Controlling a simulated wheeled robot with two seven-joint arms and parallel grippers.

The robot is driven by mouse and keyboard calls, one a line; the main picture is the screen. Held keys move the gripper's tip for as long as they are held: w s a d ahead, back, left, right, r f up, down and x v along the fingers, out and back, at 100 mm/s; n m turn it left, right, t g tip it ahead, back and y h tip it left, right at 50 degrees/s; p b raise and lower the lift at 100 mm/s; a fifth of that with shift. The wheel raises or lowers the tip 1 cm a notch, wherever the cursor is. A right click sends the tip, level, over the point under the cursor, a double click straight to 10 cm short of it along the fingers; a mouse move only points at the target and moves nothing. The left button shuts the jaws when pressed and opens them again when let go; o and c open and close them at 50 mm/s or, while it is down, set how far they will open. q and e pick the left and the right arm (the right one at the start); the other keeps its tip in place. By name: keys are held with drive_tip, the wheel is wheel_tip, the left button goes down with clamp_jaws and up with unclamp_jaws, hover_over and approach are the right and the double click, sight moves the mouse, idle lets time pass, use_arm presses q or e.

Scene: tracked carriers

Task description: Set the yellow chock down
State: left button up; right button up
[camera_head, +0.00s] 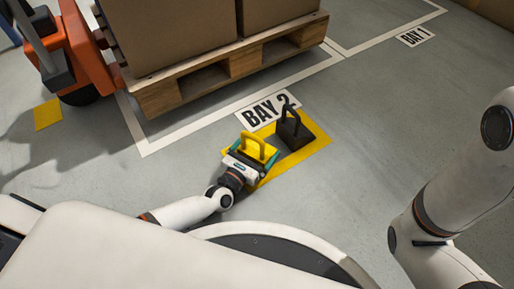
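The yellow chock (257,147), with a loop handle on top, is at the left part of a yellow-outlined floor square. My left gripper (253,160) has its teal fingers on either side of the chock and appears shut on it. I cannot tell whether the chock touches the floor or is slightly above it. A black chock (293,130) with a similar handle stands on the floor inside the square, just to the right of the yellow one. My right arm is at the right, but its gripper is out of view.
A wooden pallet (245,65) with cardboard boxes (180,30) stands behind the square. An orange wheeled vehicle (85,45) is at upper left. The BAY 2 label (267,110) lies behind the chocks. Floor to the right of the square is clear.

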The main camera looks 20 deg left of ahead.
use_arm(q)
drive_tip(key=shift+r, duration=0.1)
drive_tip(key=p+v, duration=0.4)
drive_tip(key=v, duration=0.7)
drive_tip(key=shift+s+a+r+p, duration=0.1)
drive_tip(key=shift+s+p, duration=0.05)
drive_tip(key=shift+p, duration=0.15)
drive_tip(key=shift+s+a, duration=0.1)
drive_tip(key=shift+s, duration=0.25)
